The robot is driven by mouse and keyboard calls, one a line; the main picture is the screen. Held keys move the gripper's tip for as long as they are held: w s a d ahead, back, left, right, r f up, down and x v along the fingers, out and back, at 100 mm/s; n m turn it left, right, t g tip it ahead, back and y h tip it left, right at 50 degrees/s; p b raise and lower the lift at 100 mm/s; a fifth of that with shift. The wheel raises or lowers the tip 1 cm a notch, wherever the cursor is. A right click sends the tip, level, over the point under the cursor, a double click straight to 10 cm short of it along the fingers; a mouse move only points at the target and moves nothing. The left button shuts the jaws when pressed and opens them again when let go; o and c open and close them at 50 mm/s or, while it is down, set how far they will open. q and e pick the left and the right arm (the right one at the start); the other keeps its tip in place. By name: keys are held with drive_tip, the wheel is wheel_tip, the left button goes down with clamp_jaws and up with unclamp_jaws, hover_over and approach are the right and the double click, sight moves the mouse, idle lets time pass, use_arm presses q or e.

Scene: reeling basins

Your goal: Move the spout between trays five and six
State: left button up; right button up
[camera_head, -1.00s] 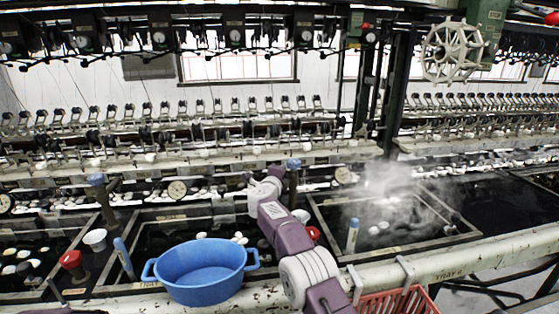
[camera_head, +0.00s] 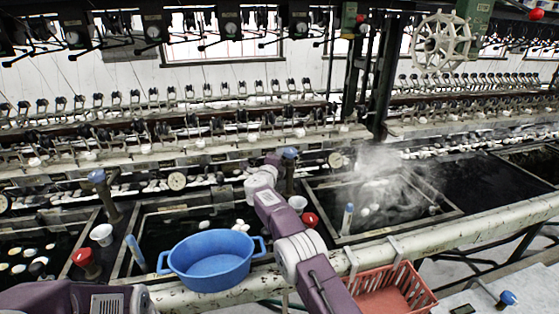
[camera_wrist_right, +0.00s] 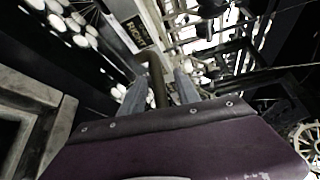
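In the right wrist view a brownish curved pipe (camera_wrist_right: 156,78), which looks like the spout, stands between the two grey fingers of my right gripper (camera_wrist_right: 158,80). The fingers are apart, with a narrow gap showing on each side of the pipe. In the head view my right gripper (camera_head: 262,178) is beside a dark post with a blue top (camera_head: 289,153), between two trays. The spout itself cannot be made out there. A steaming tray (camera_head: 452,213) lies to the right and a dark tray (camera_head: 150,210) to the left. My left gripper is out of view.
A blue basin (camera_head: 213,262) rests on the front rail (camera_head: 450,236). A red basket (camera_head: 390,290) hangs right of my right arm. Red-topped (camera_head: 84,258) and blue-topped (camera_head: 97,177) fixtures and white cups (camera_head: 102,234) stand around the trays. Reeling machinery runs behind.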

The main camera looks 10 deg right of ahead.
drive_tip(key=shift+f, duration=0.1)
drive_tip(key=shift+s+a+b, duration=0.1)
drive_tip(key=shift+s+b, duration=0.05)
drive_tip(key=shift+b, duration=0.2)
drive_tip(key=b+v, duration=0.2)
drive_tip(key=v, duration=0.6)
drive_tip(key=shift+s+a+b, duration=0.15)
drive_tip(key=shift+s+b, duration=0.15)
drive_tip(key=shift+b, duration=0.1)
